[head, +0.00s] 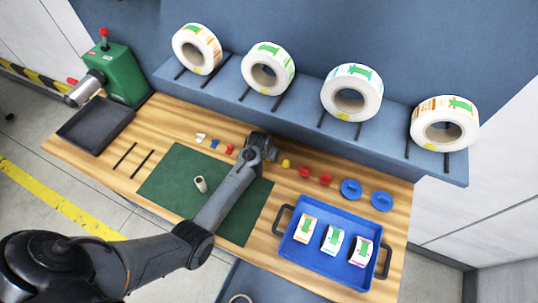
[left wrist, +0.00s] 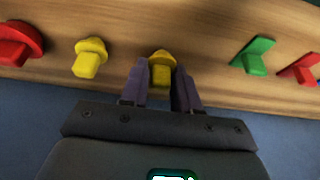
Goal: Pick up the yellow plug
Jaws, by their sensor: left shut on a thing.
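A yellow plug (left wrist: 161,72) with a rounded flange sits between the fingers of my left gripper (left wrist: 160,67) in the left wrist view, with a finger against each side. My left gripper is shut on it. In the head view my left gripper (head: 268,157) is over the row of plugs at the back of the wooden bench, and it hides the held plug. I cannot tell whether the plug is clear of the bench. A second, larger yellow plug (left wrist: 90,58) stands beside it; it also shows in the head view (head: 287,163). My right gripper is not in view.
A green plug (left wrist: 254,57) and red plugs (left wrist: 18,43) flank the held one. Blue plugs (head: 351,189) stand farther right. A blue tray (head: 293,250) holds small label rolls. A green mat (head: 165,190) bears a pale cylinder (head: 201,184). Large label rolls (head: 268,69) stand on a shelf behind.

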